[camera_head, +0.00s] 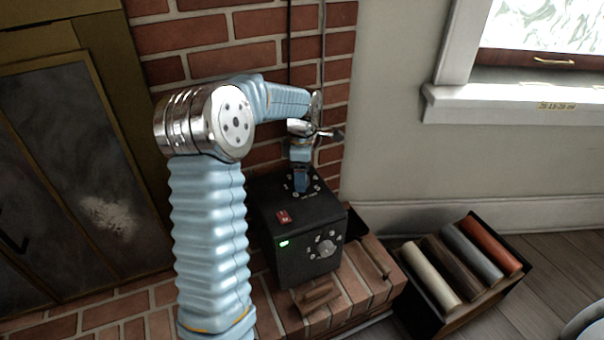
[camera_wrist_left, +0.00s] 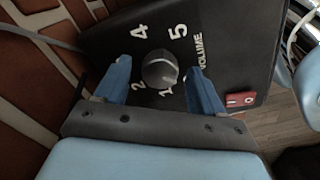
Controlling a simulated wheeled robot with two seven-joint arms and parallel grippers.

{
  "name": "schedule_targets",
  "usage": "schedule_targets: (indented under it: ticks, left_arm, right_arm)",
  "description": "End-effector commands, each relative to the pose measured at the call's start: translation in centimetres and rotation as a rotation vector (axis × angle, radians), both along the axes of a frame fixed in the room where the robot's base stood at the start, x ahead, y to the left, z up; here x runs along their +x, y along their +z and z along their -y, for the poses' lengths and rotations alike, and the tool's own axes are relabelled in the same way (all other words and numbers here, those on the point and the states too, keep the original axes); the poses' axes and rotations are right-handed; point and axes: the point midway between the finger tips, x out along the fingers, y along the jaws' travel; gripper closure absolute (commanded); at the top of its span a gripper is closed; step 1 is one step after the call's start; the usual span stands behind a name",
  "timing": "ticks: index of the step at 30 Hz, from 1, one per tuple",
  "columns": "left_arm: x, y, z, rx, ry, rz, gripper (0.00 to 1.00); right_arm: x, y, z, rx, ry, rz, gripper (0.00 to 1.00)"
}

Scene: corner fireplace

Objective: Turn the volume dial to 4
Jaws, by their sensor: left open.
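The black control box (camera_head: 290,255) stands on the brick hearth, with a red switch (camera_head: 284,217) on its top. The volume dial (camera_wrist_left: 160,70) is a dark round knob on the top face, ringed by white numbers and the word VOLUME. A pale mark on it seems to point to the lower right, near the 1. My left gripper (camera_head: 301,182) points down over the top face and hides this dial in the head view. In the left wrist view its blue fingers are open, one on each side of the dial; I cannot tell if they touch it. My right gripper is not in view.
A second numbered dial (camera_head: 326,248) and a green light (camera_head: 284,243) are on the box's front. The brick wall (camera_head: 160,35) is close behind. A dark crate (camera_head: 425,318) with several coloured rolls stands at right.

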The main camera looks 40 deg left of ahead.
Motion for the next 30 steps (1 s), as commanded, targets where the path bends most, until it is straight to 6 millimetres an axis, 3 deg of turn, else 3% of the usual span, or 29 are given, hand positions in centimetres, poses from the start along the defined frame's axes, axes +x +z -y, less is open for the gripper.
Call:
schedule_targets:
  ticks: [3,14,23,30]
  left_arm:
    - [0.0,0.0,0.0,0.000,0.000,0.000,0.33]
    - [0.0,0.0,0.0,-0.001,0.000,-0.001,0.87]
    - [0.0,0.1,0.0,-0.001,-0.039,-0.001,0.87]
    - [0.0,0.3,0.1,0.000,-0.177,-0.002,0.87]
  right_arm:
    - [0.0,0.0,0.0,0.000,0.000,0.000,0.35]
    - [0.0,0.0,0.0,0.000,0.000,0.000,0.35]
    - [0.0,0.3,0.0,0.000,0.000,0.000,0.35]
    - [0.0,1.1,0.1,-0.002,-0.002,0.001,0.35]
